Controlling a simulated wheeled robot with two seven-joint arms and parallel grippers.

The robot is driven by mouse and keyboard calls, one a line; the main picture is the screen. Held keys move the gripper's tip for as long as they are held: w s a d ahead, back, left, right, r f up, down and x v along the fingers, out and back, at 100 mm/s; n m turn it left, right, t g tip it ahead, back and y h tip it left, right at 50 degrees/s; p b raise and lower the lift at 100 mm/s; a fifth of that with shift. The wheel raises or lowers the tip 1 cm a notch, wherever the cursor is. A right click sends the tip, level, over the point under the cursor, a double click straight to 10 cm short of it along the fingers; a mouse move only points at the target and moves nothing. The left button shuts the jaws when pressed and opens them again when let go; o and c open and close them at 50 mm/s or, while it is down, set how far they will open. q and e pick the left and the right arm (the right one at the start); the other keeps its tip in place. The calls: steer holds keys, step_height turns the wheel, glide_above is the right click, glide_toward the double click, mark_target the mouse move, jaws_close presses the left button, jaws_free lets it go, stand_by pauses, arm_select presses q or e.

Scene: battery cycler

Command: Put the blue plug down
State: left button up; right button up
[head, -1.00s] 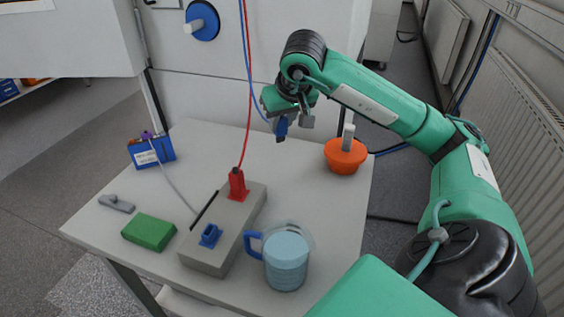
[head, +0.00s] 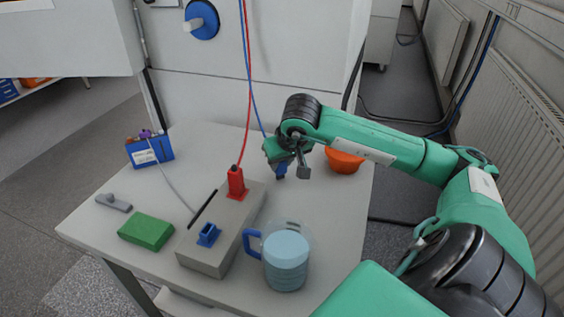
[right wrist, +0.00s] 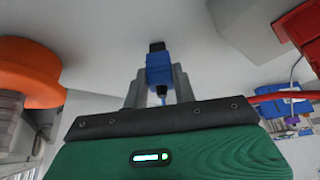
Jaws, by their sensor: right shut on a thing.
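My right gripper (head: 293,174) is shut on the blue plug (head: 281,170), low over the back right part of the white table (head: 200,150). The right wrist view shows the plug (right wrist: 160,72) between the two grey fingers (right wrist: 158,88), its dark tip pointing away from the gripper. I cannot tell whether the tip touches the table. A blue cable (head: 258,115) runs up from the plug. The grey block (head: 215,255) carries an empty-looking blue socket (head: 208,234) and a red plug (head: 236,182) standing upright. My left gripper is not in view.
An orange bowl (head: 345,162) stands just right of my right gripper. A jug of bluish liquid (head: 286,262) is in front. A green block (head: 146,232), a grey tool (head: 113,203) and a blue battery box (head: 150,151) are at left. The tabletop around the gripper is fairly clear.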

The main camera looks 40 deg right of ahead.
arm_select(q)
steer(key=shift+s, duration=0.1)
arm_select(e)
steer(key=shift+f, duration=0.15)
steer(key=o, duration=1)
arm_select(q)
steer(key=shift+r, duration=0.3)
arm_select(e)
steer(key=shift+s+r, duration=0.1)
steer(key=shift+r, duration=0.35)
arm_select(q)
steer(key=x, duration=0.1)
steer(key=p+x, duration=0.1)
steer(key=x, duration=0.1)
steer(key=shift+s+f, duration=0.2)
arm_select(e)
steer(key=v, duration=1.1)
steer(key=shift+s+a+r, duration=0.1)
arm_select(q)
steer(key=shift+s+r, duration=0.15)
